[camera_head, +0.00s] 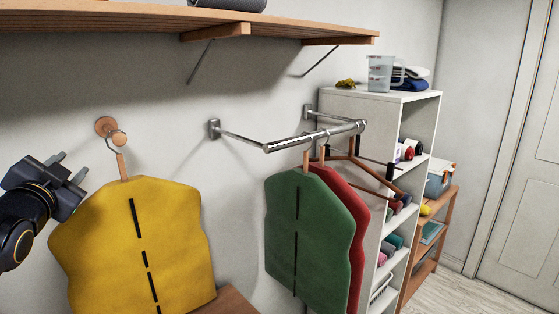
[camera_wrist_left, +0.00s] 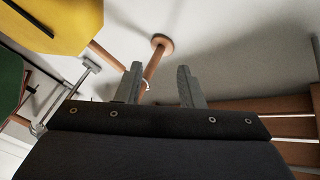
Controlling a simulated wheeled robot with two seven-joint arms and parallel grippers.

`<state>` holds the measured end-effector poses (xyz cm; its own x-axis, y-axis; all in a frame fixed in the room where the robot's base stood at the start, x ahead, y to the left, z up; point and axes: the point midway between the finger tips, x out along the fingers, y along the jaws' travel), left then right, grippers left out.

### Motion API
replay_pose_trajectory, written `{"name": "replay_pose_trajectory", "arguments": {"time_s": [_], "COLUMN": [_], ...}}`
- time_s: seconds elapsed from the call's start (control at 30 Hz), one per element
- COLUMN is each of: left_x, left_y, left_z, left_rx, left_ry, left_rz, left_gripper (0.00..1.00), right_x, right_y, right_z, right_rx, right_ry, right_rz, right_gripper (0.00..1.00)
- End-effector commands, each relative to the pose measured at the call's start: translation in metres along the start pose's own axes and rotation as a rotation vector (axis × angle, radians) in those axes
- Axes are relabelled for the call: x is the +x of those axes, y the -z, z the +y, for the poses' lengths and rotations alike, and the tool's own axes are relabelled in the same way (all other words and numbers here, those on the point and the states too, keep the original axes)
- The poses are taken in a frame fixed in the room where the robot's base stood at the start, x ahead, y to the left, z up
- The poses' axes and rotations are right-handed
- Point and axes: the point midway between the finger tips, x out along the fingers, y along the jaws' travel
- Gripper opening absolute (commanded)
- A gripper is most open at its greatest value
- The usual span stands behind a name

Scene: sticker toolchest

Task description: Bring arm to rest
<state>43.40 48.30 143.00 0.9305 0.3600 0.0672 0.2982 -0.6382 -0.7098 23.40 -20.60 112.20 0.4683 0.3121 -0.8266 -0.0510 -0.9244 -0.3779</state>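My left gripper (camera_head: 68,168) is at the left edge of the head view, beside and a little above the left shoulder of a yellow vest (camera_head: 135,245). In the left wrist view its two fingers (camera_wrist_left: 160,88) are apart with nothing held between them. The vest hangs by a hook from a round wooden wall peg (camera_head: 107,127). The peg also shows beyond the fingers in the left wrist view (camera_wrist_left: 161,41), with part of the yellow vest (camera_wrist_left: 65,20) at upper left. My right gripper is in neither view.
A metal wall rail (camera_head: 310,138) holds a green vest (camera_head: 305,235), a red vest (camera_head: 350,215) and a wooden hanger. A white shelf unit (camera_head: 428,125) stands to the right. A wooden shelf (camera_head: 110,20) runs overhead. Bare wall lies between peg and rail.

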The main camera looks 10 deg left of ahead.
Motion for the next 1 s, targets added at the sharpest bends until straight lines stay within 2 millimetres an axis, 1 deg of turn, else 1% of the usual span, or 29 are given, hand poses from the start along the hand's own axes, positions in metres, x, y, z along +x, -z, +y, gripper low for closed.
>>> {"name": "replay_pose_trajectory", "arguments": {"time_s": [0.03, 0.07, 0.1, 0.17, 0.2, 0.27, 0.3, 0.37, 0.4, 0.47, 0.5, 0.6, 0.7, 0.8, 1.0], "left_x": [-0.018, -0.028, -0.043, -0.067, -0.084, -0.112, -0.132, -0.163, -0.184, -0.214, -0.233, -0.272, -0.296, -0.307, -0.308], "left_y": [-0.012, -0.018, -0.026, -0.036, -0.042, -0.05, -0.054, -0.06, -0.063, -0.067, -0.07, -0.074, -0.077, -0.077, -0.078], "left_z": [0.035, 0.054, 0.081, 0.119, 0.144, 0.18, 0.203, 0.236, 0.255, 0.281, 0.296, 0.322, 0.337, 0.343, 0.344], "left_rx": [-0.125, -0.195, -0.279, -0.392, -0.457, -0.548, -0.602, -0.671, -0.712, -0.76, -0.787, -0.833, -0.855, -0.865, -0.866], "left_ry": [-0.085, -0.135, -0.2, -0.296, -0.359, -0.451, -0.513, -0.603, -0.659, -0.736, -0.782, -0.872, -0.927, -0.95, -0.953], "left_rz": [-0.067, -0.11, -0.169, -0.254, -0.312, -0.399, -0.459, -0.549, -0.609, -0.692, -0.746, -0.854, -0.925, -0.956, -0.961], "left_gripper": [0.34, 0.34, 0.34, 0.34, 0.34, 0.34, 0.34, 0.34, 0.34, 0.34, 0.34, 0.34, 0.34, 0.34, 0.34], "right_x": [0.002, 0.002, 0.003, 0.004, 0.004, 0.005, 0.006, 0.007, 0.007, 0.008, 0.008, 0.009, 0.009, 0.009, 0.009], "right_y": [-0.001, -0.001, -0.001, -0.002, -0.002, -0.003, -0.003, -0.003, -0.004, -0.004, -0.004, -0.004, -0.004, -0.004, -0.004], "right_z": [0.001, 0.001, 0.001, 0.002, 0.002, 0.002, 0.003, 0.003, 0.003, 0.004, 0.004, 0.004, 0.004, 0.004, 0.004], "right_rx": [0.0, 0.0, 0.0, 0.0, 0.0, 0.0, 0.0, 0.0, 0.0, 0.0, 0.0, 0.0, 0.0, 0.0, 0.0], "right_ry": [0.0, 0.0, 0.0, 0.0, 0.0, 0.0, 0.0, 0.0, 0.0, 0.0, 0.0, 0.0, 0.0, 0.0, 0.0], "right_rz": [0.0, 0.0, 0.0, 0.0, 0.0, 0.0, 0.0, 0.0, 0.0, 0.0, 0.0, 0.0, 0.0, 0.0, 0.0], "right_gripper": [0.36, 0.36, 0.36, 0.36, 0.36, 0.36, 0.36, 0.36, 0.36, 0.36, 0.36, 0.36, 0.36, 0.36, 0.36]}}
